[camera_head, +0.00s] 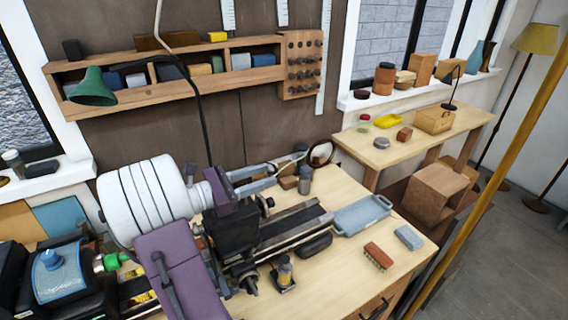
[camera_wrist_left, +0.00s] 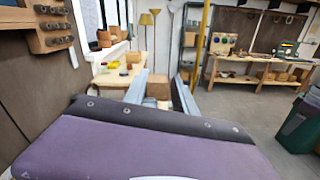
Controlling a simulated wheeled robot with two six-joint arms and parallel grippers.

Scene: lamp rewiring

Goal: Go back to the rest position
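My left arm comes in from the left of the head view over the workbench (camera_head: 345,262). Its left gripper (camera_head: 276,174) points right, above the back part of the bench near a round magnifier (camera_head: 320,153). In the head view its two grey fingers are apart with nothing between them. In the left wrist view the fingers (camera_wrist_left: 162,80) also stand apart, and only distant furniture shows between them. My right gripper is in neither view.
A dark lathe-like machine (camera_head: 232,232) sits under my left arm. A blue tray (camera_head: 362,214), a brush (camera_head: 378,256) and a grey-blue block (camera_head: 409,237) lie to its right. A green lamp (camera_head: 92,88) and wall shelf (camera_head: 130,96) are behind. A yellow pole (camera_head: 497,165) stands at right.

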